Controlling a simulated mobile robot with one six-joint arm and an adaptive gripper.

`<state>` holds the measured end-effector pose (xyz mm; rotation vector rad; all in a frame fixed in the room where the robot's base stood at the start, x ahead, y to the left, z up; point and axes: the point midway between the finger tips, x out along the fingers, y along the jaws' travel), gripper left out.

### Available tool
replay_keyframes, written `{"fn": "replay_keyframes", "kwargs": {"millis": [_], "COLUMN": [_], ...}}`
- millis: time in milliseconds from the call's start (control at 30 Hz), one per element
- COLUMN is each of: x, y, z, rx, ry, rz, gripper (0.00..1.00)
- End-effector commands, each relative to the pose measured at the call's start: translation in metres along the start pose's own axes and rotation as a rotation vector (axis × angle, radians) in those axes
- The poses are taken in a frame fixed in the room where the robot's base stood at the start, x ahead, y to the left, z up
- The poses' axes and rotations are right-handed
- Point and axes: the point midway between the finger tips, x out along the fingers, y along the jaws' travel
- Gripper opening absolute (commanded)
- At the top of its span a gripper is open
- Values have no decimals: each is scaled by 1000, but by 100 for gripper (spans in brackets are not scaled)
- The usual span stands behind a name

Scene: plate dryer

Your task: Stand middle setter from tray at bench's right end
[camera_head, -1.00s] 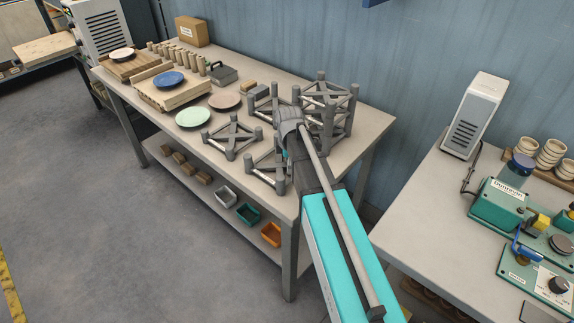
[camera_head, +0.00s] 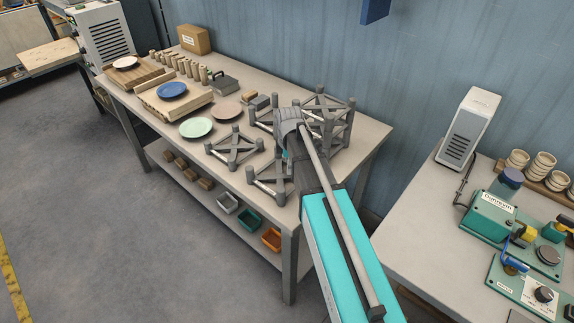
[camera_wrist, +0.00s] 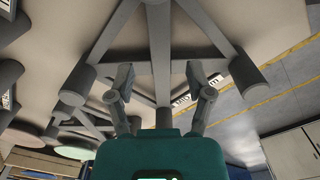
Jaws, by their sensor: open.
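Several dark grey X-shaped setters with corner posts stand on the bench (camera_head: 355,150). One setter (camera_head: 235,150) stands in front of the plates, another (camera_head: 268,182) is nearer the front edge, and a taller stack (camera_head: 330,118) is behind my wrist. In the wrist view a grey setter (camera_wrist: 205,25) fills the upper part, close to the camera. My gripper (camera_wrist: 160,72) is open, its fingers either side of one setter bar; I cannot tell whether they touch it. In the head view my own arm hides the fingers and part of the setters.
A mint plate (camera_head: 196,127), a blue plate (camera_head: 172,89), a pinkish plate (camera_head: 227,110) and a white plate (camera_head: 125,62) lie along the bench. Small bins (camera_head: 249,219) sit on the lower shelf. A second table (camera_head: 425,220) with green equipment stands at right.

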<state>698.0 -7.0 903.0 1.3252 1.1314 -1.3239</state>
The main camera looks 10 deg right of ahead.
Motion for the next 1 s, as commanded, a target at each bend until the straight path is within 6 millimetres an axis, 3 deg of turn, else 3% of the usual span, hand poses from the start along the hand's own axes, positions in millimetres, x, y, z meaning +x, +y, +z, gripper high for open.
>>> {"fn": "replay_keyframes", "kwargs": {"millis": [600, 1000], "x": [-54, -66], "y": [0, 0], "z": [0, 0], "rx": [0, 0], "ry": [0, 0], "rz": [0, 0], "gripper": [67, 67]}}
